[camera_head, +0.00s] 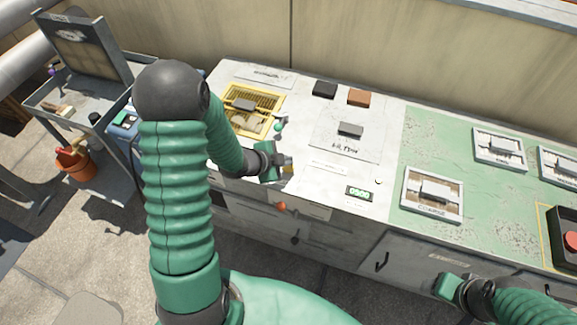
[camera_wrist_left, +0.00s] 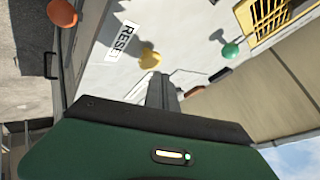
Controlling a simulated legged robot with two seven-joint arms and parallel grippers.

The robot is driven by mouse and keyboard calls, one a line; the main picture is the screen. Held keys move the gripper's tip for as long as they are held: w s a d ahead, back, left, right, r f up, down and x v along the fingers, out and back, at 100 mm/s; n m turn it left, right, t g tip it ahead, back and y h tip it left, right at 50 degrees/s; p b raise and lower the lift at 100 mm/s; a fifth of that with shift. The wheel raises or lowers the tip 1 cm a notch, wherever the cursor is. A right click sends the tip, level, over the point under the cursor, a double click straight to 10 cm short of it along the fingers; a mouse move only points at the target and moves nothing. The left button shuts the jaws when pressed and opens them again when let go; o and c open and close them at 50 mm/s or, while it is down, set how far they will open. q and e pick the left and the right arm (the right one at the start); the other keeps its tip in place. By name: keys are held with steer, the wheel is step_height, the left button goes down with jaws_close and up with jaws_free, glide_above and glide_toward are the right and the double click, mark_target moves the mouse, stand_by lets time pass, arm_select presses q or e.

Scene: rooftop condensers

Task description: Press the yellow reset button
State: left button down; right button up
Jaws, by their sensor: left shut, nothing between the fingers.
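The yellow reset button (camera_wrist_left: 150,58) is a rounded knob on the pale panel, with a label reading RESET (camera_wrist_left: 122,42) beside it in the left wrist view. My left gripper (camera_wrist_left: 163,90) is shut and empty, its fingertips close to the button. I cannot tell whether they touch it. In the head view my left gripper (camera_head: 286,162) is over the left part of the console, and the button is mostly hidden by it. My right gripper (camera_head: 446,287) is low at the right, in front of the console; its fingers are not clear.
A green knob (camera_head: 278,126) and an orange-red knob (camera_head: 281,206) lie either side of my left gripper. A yellow grille (camera_head: 262,128) is behind. A red button (camera_head: 571,241) sits far right. A cart (camera_head: 52,90) stands left.

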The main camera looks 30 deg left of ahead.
mark_target(286, 168)
arm_select(q)
steer(key=shift+f, duration=0.1)
stand_by(0.5)
steer(key=shift+f+b, duration=0.25)
steer(key=shift+b, duration=0.05)
steer(key=shift+f+b, duration=0.65)
steer(key=shift+f, duration=0.15)
stand_by(0.7)
stand_by(0.4)
steer(key=shift+r+p, duration=1.15)
steer(key=shift+r, duration=0.05)
step_height(286, 168, up, 5)
steer(key=p, duration=0.5)
steer(key=shift+r, duration=0.15)
